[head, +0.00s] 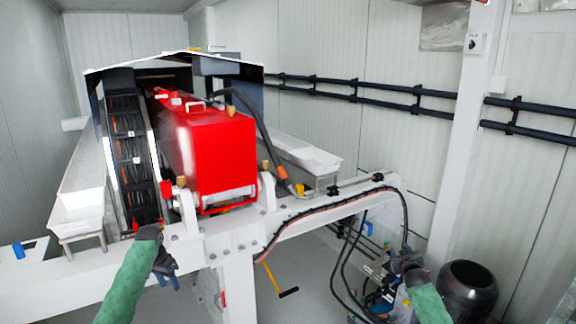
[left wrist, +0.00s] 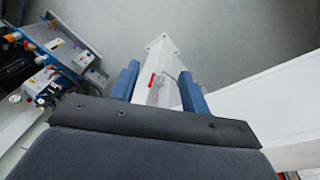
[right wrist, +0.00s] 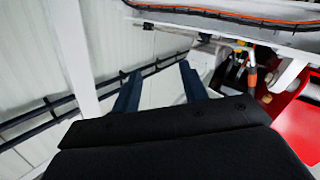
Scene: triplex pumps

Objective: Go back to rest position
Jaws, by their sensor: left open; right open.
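My left gripper (head: 168,274) is at the end of the green-sleeved arm in the lower left of the head view, in front of the white beam. Its two blue fingers (left wrist: 160,88) stand apart in the left wrist view with nothing between them. My right gripper (head: 400,262) is in the lower right of the head view, near the cables at the end of the beam. Its dark blue fingers (right wrist: 158,88) stand apart and empty in the right wrist view. No object is held by either gripper.
A red pump (head: 215,150) sits on the white beam (head: 325,213) ahead. A yellow-and-black handle (head: 288,292) hangs below the beam. A dark cylinder (head: 468,287) stands at the lower right beside a white post (head: 468,130). Grey floor (head: 315,275) shows between.

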